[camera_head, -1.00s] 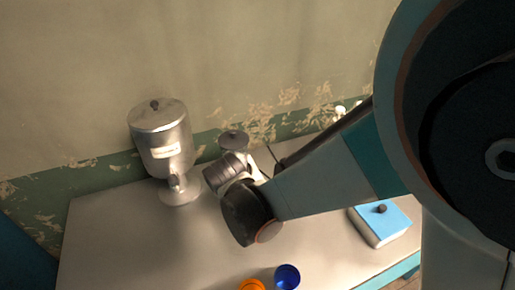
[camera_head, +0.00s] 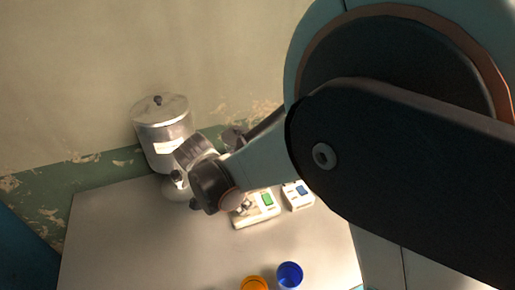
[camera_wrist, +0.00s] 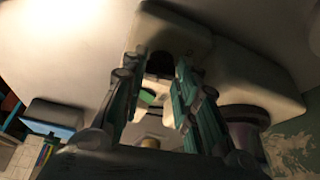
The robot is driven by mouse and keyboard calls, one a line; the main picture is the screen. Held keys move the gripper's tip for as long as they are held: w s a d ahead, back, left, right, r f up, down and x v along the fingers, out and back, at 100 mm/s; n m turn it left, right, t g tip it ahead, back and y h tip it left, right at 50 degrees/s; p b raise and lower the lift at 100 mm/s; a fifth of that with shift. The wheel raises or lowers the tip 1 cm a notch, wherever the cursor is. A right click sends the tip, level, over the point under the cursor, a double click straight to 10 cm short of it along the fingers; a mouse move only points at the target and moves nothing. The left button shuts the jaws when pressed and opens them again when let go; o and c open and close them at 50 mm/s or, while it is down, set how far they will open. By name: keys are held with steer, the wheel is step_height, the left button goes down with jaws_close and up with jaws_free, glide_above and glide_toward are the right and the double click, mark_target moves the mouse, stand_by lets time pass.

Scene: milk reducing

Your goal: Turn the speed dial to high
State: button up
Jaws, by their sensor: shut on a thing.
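A pale machine (camera_head: 256,219) with a small green panel (camera_head: 268,198) stands on the table, just right of my wrist joint in the head view. In the wrist view its pale body (camera_wrist: 240,80) fills the upper middle, with the green panel (camera_wrist: 147,97) between my fingers. My gripper (camera_wrist: 159,66) is shut on a dark knob (camera_wrist: 160,62), which seems to be the speed dial. The fingers cover its sides, and I cannot read its setting. In the head view my arm hides the gripper and the dial.
A metal tank (camera_head: 162,125) with a spout stands at the left, close to my wrist joint. A pale device with a blue panel (camera_head: 300,192) is right of the machine. An orange cup (camera_head: 254,284) and a blue cup (camera_head: 289,275) stand in front. The left front table is clear.

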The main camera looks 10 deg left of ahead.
steer(key=shift+m, duration=0.9)
steer(key=shift+g, duration=0.3)
steer(key=o, duration=0.8)
steer(key=shift+a, duration=0.1)
steer(key=v, duration=1.2)
steer(key=shift+a+f, duration=0.15)
steer(key=shift+a, duration=0.05)
